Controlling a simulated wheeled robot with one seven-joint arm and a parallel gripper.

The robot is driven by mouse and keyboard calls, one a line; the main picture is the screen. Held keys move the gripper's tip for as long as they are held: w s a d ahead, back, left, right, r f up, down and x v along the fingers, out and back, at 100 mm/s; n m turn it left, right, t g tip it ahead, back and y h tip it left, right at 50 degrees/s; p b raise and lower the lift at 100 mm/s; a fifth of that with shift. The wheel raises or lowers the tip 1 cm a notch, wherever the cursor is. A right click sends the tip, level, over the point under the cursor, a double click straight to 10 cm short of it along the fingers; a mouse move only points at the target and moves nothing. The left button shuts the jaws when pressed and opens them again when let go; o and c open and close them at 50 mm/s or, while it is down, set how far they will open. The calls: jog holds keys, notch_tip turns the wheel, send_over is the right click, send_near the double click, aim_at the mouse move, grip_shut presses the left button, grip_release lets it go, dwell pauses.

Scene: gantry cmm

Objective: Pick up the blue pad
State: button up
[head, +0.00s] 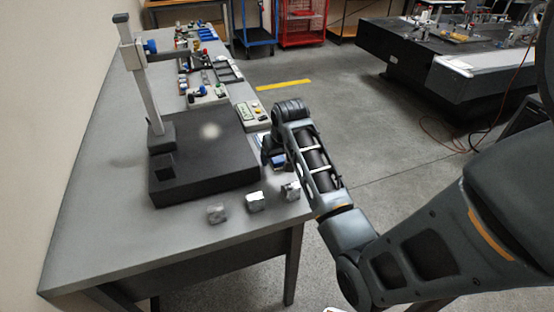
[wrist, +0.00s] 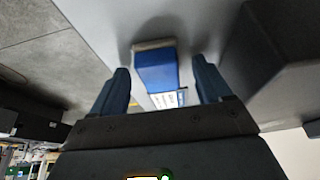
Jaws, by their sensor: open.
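The blue pad (wrist: 157,72) is a small blue block with a pale top edge, seen in the wrist view lying on the grey table. My gripper (wrist: 164,85) is open, with one dark finger on each side of the pad and a gap to both. In the head view the pad (head: 278,160) shows as a small blue patch beside my gripper (head: 273,158), close to the table's right edge. My wrist hides part of that spot.
A black slab (head: 205,180) with an upright gauge stand (head: 150,95) lies left of my gripper. Several metal blocks (head: 255,202) stand in front. A white card with print (wrist: 168,99) lies by the pad. A control box (head: 252,114) and other parts lie farther back.

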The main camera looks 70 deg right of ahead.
jog(key=shift+c, duration=0.4)
jog(key=c, duration=1.1)
jog(key=shift+o, duration=0.2)
jog(key=shift+r, duration=0.5)
jog(key=r, duration=0.2)
jog(key=r+b, duration=0.1)
jog(key=shift+s+d+r, duration=0.3)
jog(key=shift+s+d, duration=0.1)
jog(key=s+d+r+b, duration=0.1)
jog(key=s+d+r, duration=0.5)
jog(key=s, duration=0.2)
jog(key=shift+d+r, duration=0.2)
jog(key=shift+d, duration=0.1)
jog(key=shift+s, duration=0.1)
